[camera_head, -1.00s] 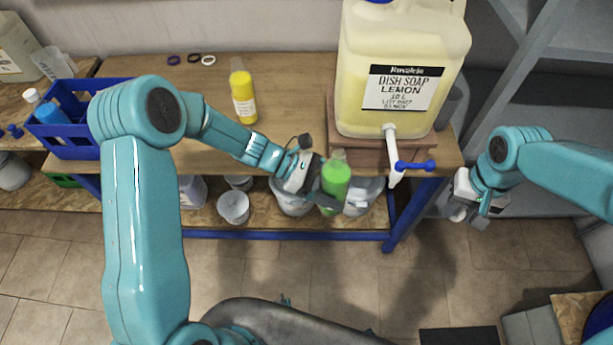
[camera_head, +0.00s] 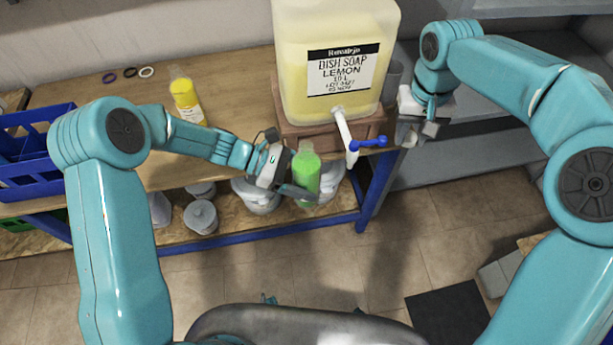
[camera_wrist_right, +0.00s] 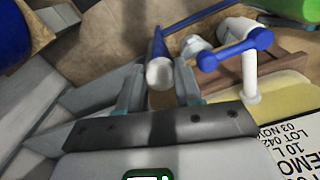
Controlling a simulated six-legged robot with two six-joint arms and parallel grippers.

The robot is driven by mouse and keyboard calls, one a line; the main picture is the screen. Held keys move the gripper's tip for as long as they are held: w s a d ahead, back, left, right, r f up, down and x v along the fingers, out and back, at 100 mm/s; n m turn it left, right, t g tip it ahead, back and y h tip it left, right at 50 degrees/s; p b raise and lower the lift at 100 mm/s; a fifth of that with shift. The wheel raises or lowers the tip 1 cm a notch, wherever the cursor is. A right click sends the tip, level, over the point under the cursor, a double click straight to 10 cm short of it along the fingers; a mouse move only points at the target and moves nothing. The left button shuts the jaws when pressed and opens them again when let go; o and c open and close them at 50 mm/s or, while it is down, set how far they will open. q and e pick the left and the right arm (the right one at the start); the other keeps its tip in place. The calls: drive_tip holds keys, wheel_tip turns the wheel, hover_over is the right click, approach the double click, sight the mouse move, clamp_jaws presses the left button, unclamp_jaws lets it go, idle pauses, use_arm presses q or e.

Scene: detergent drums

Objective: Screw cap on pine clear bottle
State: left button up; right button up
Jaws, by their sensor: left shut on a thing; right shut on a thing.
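The green bottle (camera_head: 306,177) is upright in my left gripper (camera_head: 296,190), in front of the bench edge. Its body is bright green with a paler green top. My left gripper is shut around its side. My right gripper (camera_head: 412,132) is to the right of the bottle, apart from it, beside the dish soap drum's tap. In the right wrist view, its two fingers (camera_wrist_right: 159,85) are shut on a small round white cap (camera_wrist_right: 159,73). The green bottle shows partly at the top right of that view (camera_wrist_right: 290,8).
The big dish soap drum (camera_head: 300,95) stands on a wooden block, its white tap (camera_head: 343,128) with blue handle (camera_head: 368,144) jutting out between my grippers. A yellow bottle (camera_head: 187,103), several rings (camera_head: 130,72) and a blue crate (camera_head: 30,165) are on the bench.

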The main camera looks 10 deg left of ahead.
wheel_tip(320, 180, up, 2)
drive_tip(key=w+a+r, duration=0.1)
drive_tip(key=a, duration=0.1)
wheel_tip(320, 180, up, 6)
drive_tip(key=n, duration=0.7)
hover_over(308, 157)
drive_tip(key=w, duration=0.1)
drive_tip(key=shift+a+f, duration=0.15)
drive_tip(key=shift+f, duration=2)
drive_tip(key=shift+f, duration=0.9)
drive_tip(key=shift+f, duration=0.5)
